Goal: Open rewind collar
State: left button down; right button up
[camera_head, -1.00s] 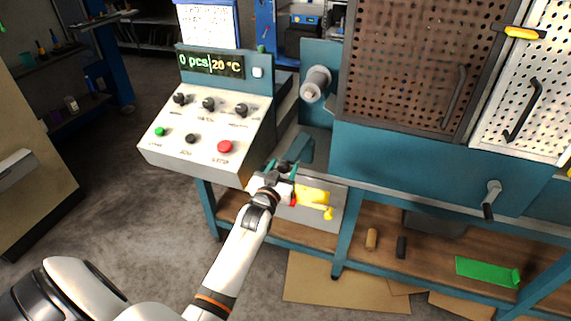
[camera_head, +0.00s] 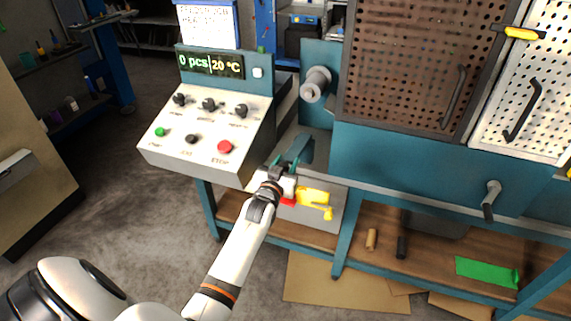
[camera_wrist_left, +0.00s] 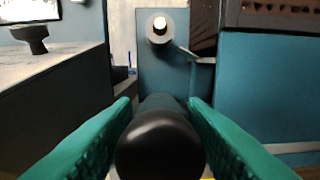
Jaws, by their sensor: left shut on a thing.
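My left gripper (camera_head: 286,167) is at the front of the machine, just right of the control panel. In the left wrist view its two teal fingers (camera_wrist_left: 158,135) are shut on a black rounded handle (camera_wrist_left: 160,148), one finger on each side. A teal lever-like part (camera_head: 303,146) extends behind the fingers in the head view. The grey rewind shaft end (camera_head: 315,84) sticks out of the teal plate above the gripper, and also shows in the left wrist view (camera_wrist_left: 159,29). I cannot make out a separate collar. My right gripper is not in view.
The sloped control panel (camera_head: 170,150) with knobs and buttons stands close left of my gripper. Below are a yellow tool (camera_head: 314,196) and a wooden shelf (camera_head: 375,215). A brown perforated guard (camera_head: 410,70) and a crank handle (camera_head: 491,199) are to the right.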

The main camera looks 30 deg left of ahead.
pick_arm(q)
jog(key=shift+g, duration=0.5)
jog(key=r+p, duration=0.2)
jog(key=p, duration=0.1)
jog(key=w+r+p, duration=0.1)
jog(key=r+p, duration=0.1)
jog(key=shift+a+p, duration=0.15)
jog(key=shift+p, duration=0.25)
jog(key=shift+w+r+h, duration=0.1)
jog(key=shift+r+h, duration=0.15)
jog(key=shift+h, duration=0.05)
jog(key=c, duration=1.1)
grip_release()
jog(key=shift+o, duration=0.2)
jog(key=shift+f, duration=0.1)
jog(key=shift+s, duration=0.3)
jog(key=v, duration=1.1)
jog(key=shift+s, duration=0.15)
